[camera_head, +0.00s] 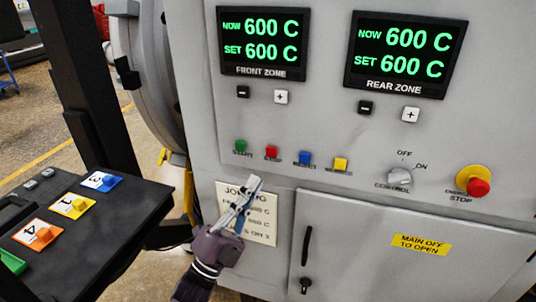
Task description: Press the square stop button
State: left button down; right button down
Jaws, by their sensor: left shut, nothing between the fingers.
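The red square stop button (271,153) sits on the grey panel in a row of small coloured buttons, with the label STOP under it. My left gripper (253,186) comes up from the bottom of the view. It is shut and empty, its tips just below and left of the stop button in the picture. It appears apart from the button and covers part of the job card (260,228) on the panel. My right gripper is out of view.
Beside the stop button are a green start button (240,146), a blue button (305,158) and a yellow button (341,164). A control knob (400,175) and round emergency stop (478,187) are further right. A dark tray (90,240) with numbered blocks is at left.

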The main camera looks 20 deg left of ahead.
aim_at(272, 151)
pick_arm(q)
jog(key=shift+r, duration=0.1)
dwell(0.3)
jog(key=shift+w+d+b, duration=0.1)
jog(key=shift+w+b, duration=1.5)
jog(key=shift+w, duration=2.8)
jog(key=shift+w, duration=0.1)
jog(key=shift+w+b, duration=0.3)
jog(key=shift+w+b, duration=0.35)
jog(key=shift+w, duration=0.1)
jog(key=shift+s, duration=0.1)
jog(key=shift+s+p, duration=0.35)
jog(key=shift+s, duration=0.45)
